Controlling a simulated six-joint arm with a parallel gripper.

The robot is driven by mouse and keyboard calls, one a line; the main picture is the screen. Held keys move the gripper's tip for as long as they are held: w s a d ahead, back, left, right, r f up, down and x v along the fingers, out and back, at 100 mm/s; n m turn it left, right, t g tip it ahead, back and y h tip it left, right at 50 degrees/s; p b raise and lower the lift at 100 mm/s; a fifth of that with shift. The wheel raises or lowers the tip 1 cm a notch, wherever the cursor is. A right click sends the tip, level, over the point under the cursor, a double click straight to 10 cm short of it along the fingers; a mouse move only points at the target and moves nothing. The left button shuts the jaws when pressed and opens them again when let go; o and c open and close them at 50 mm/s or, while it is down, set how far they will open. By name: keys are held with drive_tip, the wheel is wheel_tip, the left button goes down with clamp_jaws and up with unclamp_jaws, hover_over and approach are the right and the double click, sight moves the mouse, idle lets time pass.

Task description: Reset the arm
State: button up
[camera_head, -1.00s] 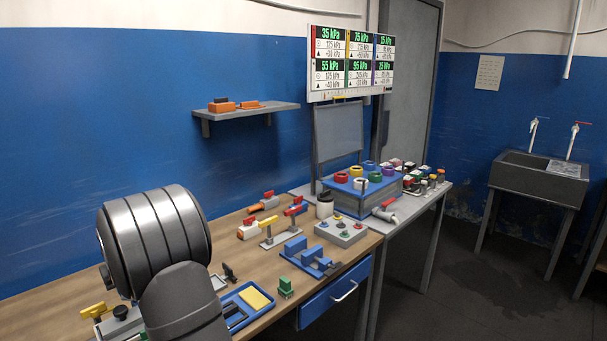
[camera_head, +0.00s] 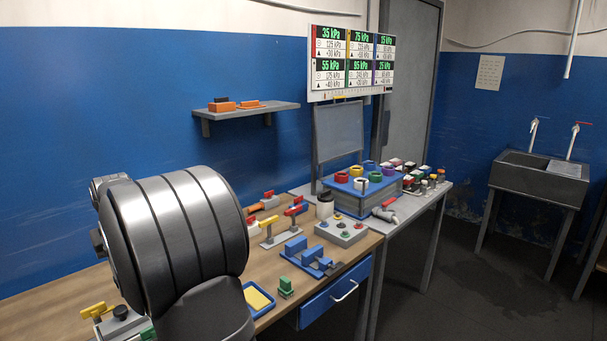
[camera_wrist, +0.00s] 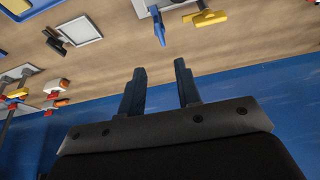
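In the wrist view my gripper (camera_wrist: 160,90) shows two dark fingers standing apart with nothing between them. Wooden tabletop and blue wall lie behind the fingers. In the head view a large grey ribbed part of my arm fills the lower left, and the fingers are hidden there. The wooden workbench (camera_head: 55,292) lies below the arm. No object touches the fingers in the wrist view.
A yellow-handled fixture (camera_head: 98,309) stands at the bench's left. A blue tray (camera_head: 250,309), a green block (camera_head: 285,288), a blue vise (camera_head: 297,245) and a button box (camera_head: 341,234) stand to the right. A wall shelf (camera_head: 240,112) hangs behind.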

drive_tip(key=x, duration=1.3)
drive_tip(key=shift+a+f, duration=0.1)
drive_tip(key=shift+f, duration=0.15)
drive_tip(key=shift+w+a+f, duration=0.1)
drive_tip(key=shift+w+f, duration=0.1)
drive_tip(key=shift+n, duration=0.4)
drive_tip(key=d+v, duration=0.1)
drive_tip(key=v, duration=1.7)
drive_tip(key=w+a+f+n+g, duration=0.1)
drive_tip(key=f+n, duration=0.1)
drive_tip(key=f, duration=0.2)
drive_tip(key=w+a+f+n+h, duration=0.1)
drive_tip(key=w+a+f+n, duration=0.1)
drive_tip(key=f+n, duration=0.1)
drive_tip(key=w+a+f+n+g+h, duration=0.1)
drive_tip(key=a+f+n, duration=0.1)
drive_tip(key=f, duration=0.4)
drive_tip(key=shift+w+a+n+g, duration=0.1)
drive_tip(key=shift+w+n+g, duration=0.2)
drive_tip(key=shift+n, duration=0.3)
drive_tip(key=shift+w+a+f+n+h, duration=0.15)
drive_tip(key=shift+f+n, duration=0.1)
drive_tip(key=shift+f, duration=0.2)
drive_tip(key=shift+s+a+f+n+h, duration=0.15)
drive_tip(key=shift+f+n, duration=0.1)
drive_tip(key=shift+f, duration=0.15)
drive_tip(key=shift+w+d, duration=0.1)
